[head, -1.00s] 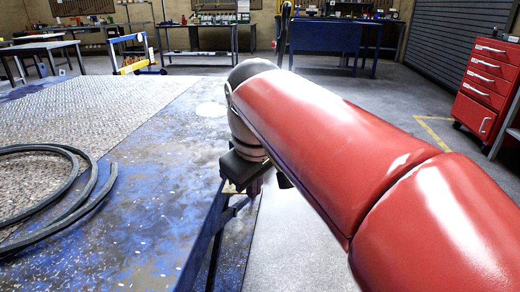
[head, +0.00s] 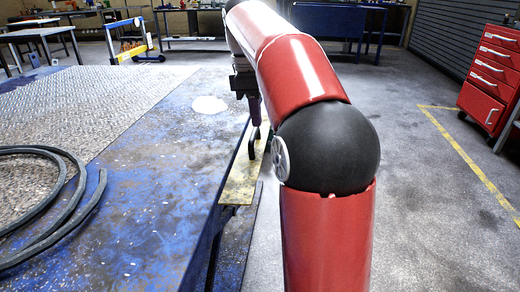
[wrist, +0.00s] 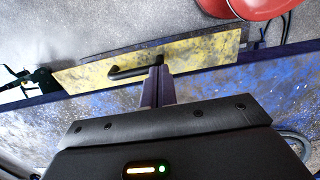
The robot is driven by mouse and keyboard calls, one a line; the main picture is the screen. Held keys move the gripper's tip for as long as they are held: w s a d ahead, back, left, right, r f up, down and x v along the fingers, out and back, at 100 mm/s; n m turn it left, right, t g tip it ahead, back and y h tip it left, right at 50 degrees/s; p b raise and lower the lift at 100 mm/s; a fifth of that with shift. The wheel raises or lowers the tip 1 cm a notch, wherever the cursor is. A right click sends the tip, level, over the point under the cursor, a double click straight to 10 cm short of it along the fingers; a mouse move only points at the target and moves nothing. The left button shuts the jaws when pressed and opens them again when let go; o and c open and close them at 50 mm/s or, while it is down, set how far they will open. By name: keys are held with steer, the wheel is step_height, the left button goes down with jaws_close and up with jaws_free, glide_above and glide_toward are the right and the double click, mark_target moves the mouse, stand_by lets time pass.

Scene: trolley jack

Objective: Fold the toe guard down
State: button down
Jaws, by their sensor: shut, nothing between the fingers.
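The toe guard appears to be the yellow, scuffed plate (head: 241,184) along the right edge of the blue platform in the head view. A black bar handle (head: 255,146) stands on it. In the wrist view the yellow plate (wrist: 205,54) runs across the upper middle, with the black handle (wrist: 128,72) bent over its face. My gripper (head: 254,110) is above the far part of the plate. In the wrist view my gripper's purple fingers (wrist: 158,72) are together and empty, close beside the handle's right end. Contact and the plate's exact tilt cannot be told.
The blue platform (head: 150,190) carries a tread plate (head: 75,100) and a coiled black hose (head: 85,190). A red tool cabinet (head: 490,80) stands far right. Open grey floor (head: 425,220) lies to the right of the platform.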

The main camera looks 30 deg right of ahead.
mark_target(261, 160)
steer(key=f, duration=0.3)
steer(key=f+b, duration=0.1)
steer(key=f, duration=0.2)
steer(key=f+b, duration=0.1)
steer(key=f, duration=0.2)
steer(key=shift+s+d+f, duration=0.25)
steer(key=shift+d+f, duration=0.05)
steer(key=shift+d, duration=0.1)
